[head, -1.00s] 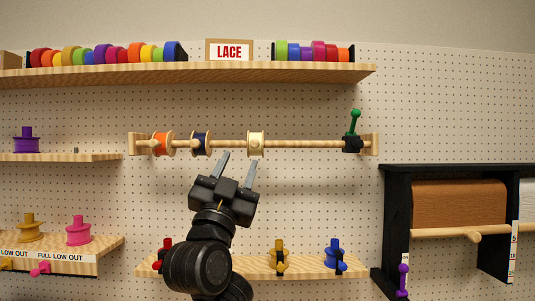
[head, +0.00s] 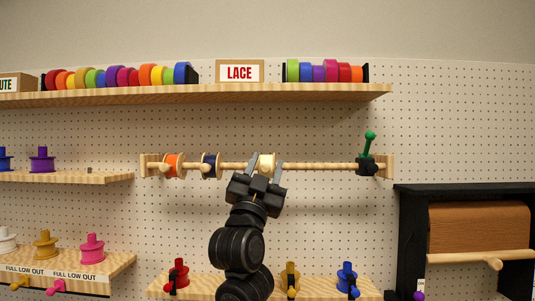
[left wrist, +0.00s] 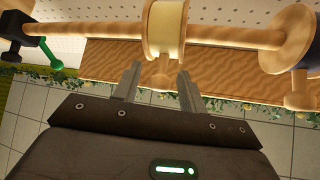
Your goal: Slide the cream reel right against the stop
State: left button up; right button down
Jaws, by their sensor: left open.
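The cream reel (head: 267,160) sits on the wooden rod (head: 320,166), right of the navy reel (head: 209,164) and apart from it. The stop, a black block (head: 367,167) with a green handle (head: 369,143), is near the rod's right end, with bare rod between it and the cream reel. My left gripper (head: 265,167) is open, fingertips either side of the cream reel. In the left wrist view the cream reel (left wrist: 165,30) is ahead of the open fingers, its wooden knob (left wrist: 160,78) between the tips. I cannot tell whether they touch. The right gripper is not in view.
An orange reel (head: 173,164) is at the rod's left. A shelf with the LACE sign (head: 240,73) runs above. Below is a ledge (head: 210,284) with red, yellow and blue spools. A black frame with a brown roll (head: 478,226) stands at right.

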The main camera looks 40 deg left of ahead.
pick_arm(q)
jog(key=shift+w+a+r, duration=0.15)
jog(key=shift+w+r, duration=0.35)
grip_shut()
